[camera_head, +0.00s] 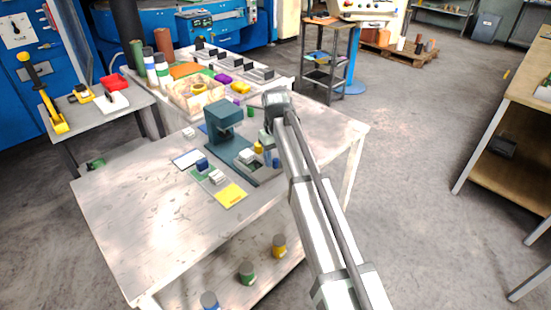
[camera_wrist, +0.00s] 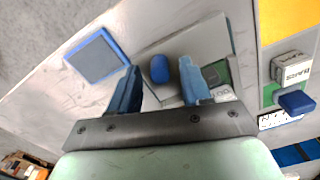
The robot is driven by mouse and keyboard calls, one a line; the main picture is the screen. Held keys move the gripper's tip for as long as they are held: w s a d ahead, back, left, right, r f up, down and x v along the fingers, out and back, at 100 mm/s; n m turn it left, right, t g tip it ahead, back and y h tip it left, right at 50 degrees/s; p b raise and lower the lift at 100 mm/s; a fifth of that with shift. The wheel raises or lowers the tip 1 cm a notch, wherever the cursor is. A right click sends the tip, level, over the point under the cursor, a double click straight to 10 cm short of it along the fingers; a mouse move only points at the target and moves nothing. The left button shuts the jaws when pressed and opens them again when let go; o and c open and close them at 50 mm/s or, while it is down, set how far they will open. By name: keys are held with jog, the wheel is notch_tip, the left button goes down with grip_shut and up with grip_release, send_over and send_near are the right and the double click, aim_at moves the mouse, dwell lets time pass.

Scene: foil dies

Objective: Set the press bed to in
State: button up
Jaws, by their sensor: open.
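The teal press (camera_head: 222,115) stands on the work table, and its base plate reaches toward the front right. A light plate, seemingly the bed (camera_wrist: 208,40), shows in the wrist view with a blue knob (camera_wrist: 160,68) on it. My gripper (camera_wrist: 158,78) is open, with a blue finger on each side of the knob in that view. I cannot tell whether the fingers touch it. In the head view my arm covers part of the bed area, and how far in the bed sits is unclear.
A yellow card (camera_head: 231,195) and small blocks lie left of the base. A blue-framed square (camera_wrist: 95,55) lies on the table in the wrist view. A wooden box (camera_head: 195,93) stands behind the press. The table's left part is clear.

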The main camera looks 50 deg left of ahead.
jog(key=shift+f, duration=0.35)
grip_shut()
dwell(0.3)
jog(key=shift+a, duration=0.1)
